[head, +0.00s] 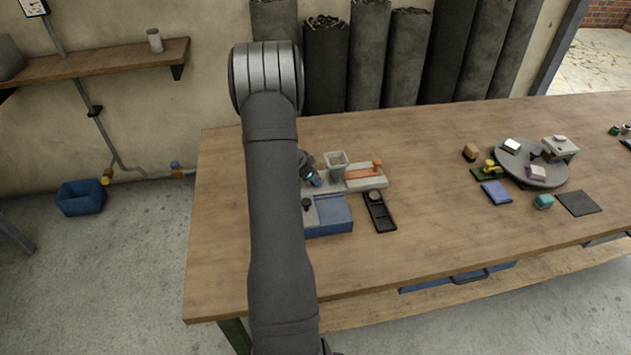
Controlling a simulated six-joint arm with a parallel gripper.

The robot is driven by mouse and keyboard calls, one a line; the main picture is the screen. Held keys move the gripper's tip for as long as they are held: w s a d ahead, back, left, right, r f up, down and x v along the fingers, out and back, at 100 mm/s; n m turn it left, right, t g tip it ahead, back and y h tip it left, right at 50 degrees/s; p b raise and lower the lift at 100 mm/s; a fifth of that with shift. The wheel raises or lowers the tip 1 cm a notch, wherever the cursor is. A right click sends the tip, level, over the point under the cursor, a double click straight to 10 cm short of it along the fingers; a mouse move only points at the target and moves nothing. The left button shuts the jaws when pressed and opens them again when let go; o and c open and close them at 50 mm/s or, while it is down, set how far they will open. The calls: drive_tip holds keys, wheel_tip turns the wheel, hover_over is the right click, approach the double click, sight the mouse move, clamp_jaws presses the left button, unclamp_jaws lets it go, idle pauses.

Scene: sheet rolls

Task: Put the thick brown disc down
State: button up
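My arm runs up the middle of the view and hides part of the bench. The end of my arm, with my gripper (314,180), shows only partly just right of the arm, low over the bench by a blue-topped box (333,213). Its fingers are too small and too covered to tell whether they are open or shut. I cannot make out a thick brown disc, in the gripper or on the bench. A small brown block (470,152) lies farther right, but it looks boxy.
The wooden bench (420,255) has free room in front. Beside my gripper stand a grey cup (336,164), a grey unit with an orange knob (377,165) and a black tray (380,213). A round grey turntable (530,172) holding small items is at right.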

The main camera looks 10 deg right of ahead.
drive_tip(key=shift+r, duration=0.1)
drive_tip(key=shift+c, duration=0.3)
wheel_tip(320, 180, up, 18)
drive_tip(key=s+a+f+n+t+y, duration=0.2)
drive_tip(key=s+a+f+n, duration=0.1)
drive_tip(key=a+f+n, duration=0.3)
drive_tip(key=s+a+f+n+t+y, duration=0.1)
drive_tip(key=s+a+f+n+y, duration=0.2)
drive_tip(key=a+f+n, duration=0.4)
drive_tip(key=shift+s+a+n+t+y, duration=0.3)
drive_tip(key=shift+a+t, duration=0.1)
drive_tip(key=shift+a, duration=0.15)
drive_tip(key=shift+d, duration=0.1)
